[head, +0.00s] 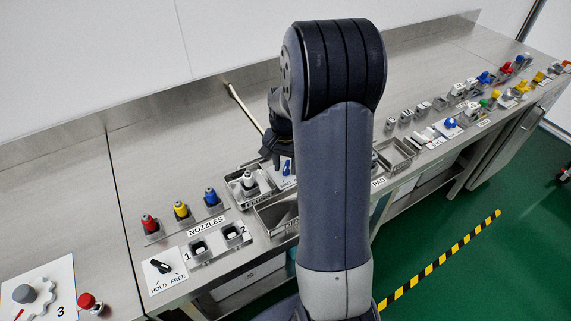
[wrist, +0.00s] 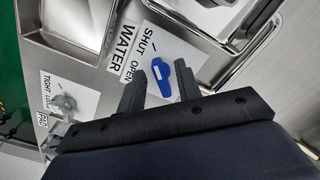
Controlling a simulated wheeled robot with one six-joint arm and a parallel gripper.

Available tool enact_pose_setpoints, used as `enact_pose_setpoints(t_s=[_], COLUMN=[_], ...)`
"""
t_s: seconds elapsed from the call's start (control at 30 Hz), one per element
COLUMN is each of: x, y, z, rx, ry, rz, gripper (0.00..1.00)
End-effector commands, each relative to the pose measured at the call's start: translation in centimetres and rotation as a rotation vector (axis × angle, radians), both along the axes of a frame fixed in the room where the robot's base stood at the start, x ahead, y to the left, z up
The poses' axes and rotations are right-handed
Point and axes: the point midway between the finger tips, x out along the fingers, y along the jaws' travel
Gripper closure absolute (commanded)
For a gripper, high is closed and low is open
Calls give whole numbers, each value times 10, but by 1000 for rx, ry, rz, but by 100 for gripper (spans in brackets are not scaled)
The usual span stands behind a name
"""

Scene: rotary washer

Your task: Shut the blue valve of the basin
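The blue valve (wrist: 160,88) is a small lever handle on a white card marked SHUT, OPEN and WATER in the wrist view. In the head view the blue valve (head: 286,168) shows on its card just below my gripper. My gripper (wrist: 161,72) is open, with one dark finger on each side of the blue handle in the picture. I cannot tell whether either finger touches it. In the head view my gripper (head: 272,156) is partly hidden by my own arm. The basin (wrist: 75,22) is a steel tray at the upper left of the wrist view.
A grey knob on a TIGHT card (wrist: 66,104) lies left of my gripper. A steel tray with a white-tipped nozzle (head: 249,182) stands beside the valve card. Red, yellow and blue nozzles (head: 181,210) stand at the left. Many small fittings line the bench at right.

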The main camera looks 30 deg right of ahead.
Motion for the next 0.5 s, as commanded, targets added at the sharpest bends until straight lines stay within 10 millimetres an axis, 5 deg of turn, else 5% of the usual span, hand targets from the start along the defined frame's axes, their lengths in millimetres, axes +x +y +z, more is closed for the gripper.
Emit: enact_pose_setpoints(t_s=[0.5], x=[1], y=[0], z=[87], rx=[-2], ry=[-5], rz=[0], gripper=[67])
